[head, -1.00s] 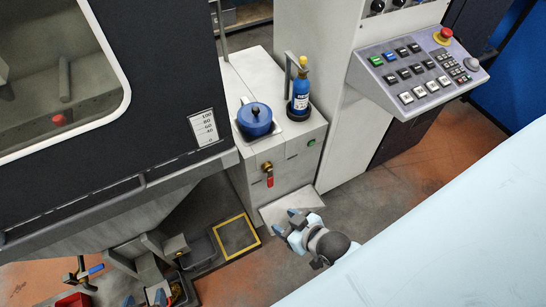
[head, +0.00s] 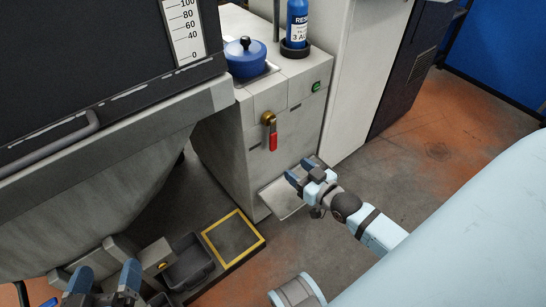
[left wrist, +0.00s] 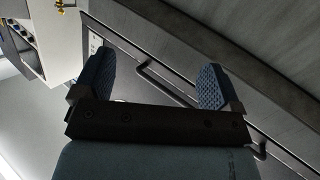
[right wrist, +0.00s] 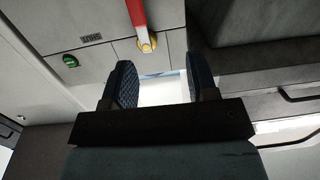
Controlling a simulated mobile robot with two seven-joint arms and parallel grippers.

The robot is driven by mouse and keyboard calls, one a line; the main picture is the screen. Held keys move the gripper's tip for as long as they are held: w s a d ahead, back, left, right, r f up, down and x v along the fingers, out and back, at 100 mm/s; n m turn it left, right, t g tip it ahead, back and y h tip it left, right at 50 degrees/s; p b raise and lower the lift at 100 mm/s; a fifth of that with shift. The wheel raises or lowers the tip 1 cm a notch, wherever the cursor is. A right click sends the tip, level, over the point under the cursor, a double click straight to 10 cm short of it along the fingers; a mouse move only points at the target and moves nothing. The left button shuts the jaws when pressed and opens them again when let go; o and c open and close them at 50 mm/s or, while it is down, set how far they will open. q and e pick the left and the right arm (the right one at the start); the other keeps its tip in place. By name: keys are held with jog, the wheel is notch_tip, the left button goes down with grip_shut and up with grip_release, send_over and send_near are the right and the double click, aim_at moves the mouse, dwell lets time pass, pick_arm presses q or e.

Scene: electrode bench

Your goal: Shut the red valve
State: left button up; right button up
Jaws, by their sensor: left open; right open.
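The red valve has a brass body (head: 268,118) and a red lever (head: 273,141) hanging straight down on the front of the grey cabinet. In the right wrist view its red lever (right wrist: 137,14) and brass end (right wrist: 147,42) show at the top, beyond the fingertips. My right gripper (head: 303,172) is open and empty, below and to the right of the lever in the head view, and apart from it. My left gripper (head: 104,280) is open and empty at the bottom left, far from the valve. Its spread fingers also show in the left wrist view (left wrist: 154,70).
A blue pot (head: 246,58) and a blue bottle (head: 297,25) stand on the cabinet (head: 300,80). A pale plate (head: 285,200) lies at its foot. A yellow-framed floor square (head: 233,236) and a dark bin (head: 188,264) lie left. A large dark machine (head: 80,75) overhangs the left side.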

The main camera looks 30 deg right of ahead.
notch_tip(320, 180, down, 4)
jog(key=w+d+b, duration=0.1)
jog(key=d+b, duration=0.1)
jog(key=b, duration=0.2)
jog(key=t+b, duration=0.1)
jog(key=b, duration=0.2)
send_near(275, 144)
jog(key=w, duration=0.3)
jog(key=shift+m+h, duration=0.3)
jog(key=w+b, duration=0.1)
jog(key=w, duration=0.3)
jog(key=w+a+b, duration=0.1)
jog(key=w, duration=0.1)
jog(key=shift+w+f+b, duration=0.25)
jog(key=shift+w+b, duration=0.1)
jog(key=shift+w, duration=0.05)
pick_arm(q)
jog(key=f+m, duration=0.1)
jog(key=f, duration=0.1)
jog(key=w+f+m+t+h, duration=0.1)
jog(key=f+m, duration=0.1)
jog(key=shift+h, duration=0.3)
pick_arm(e)
jog(key=shift+w+r, duration=0.1)
jog(key=shift+w, duration=0.35)
pick_arm(q)
jog(key=shift+r, duration=0.1)
pick_arm(e)
grip_shut()
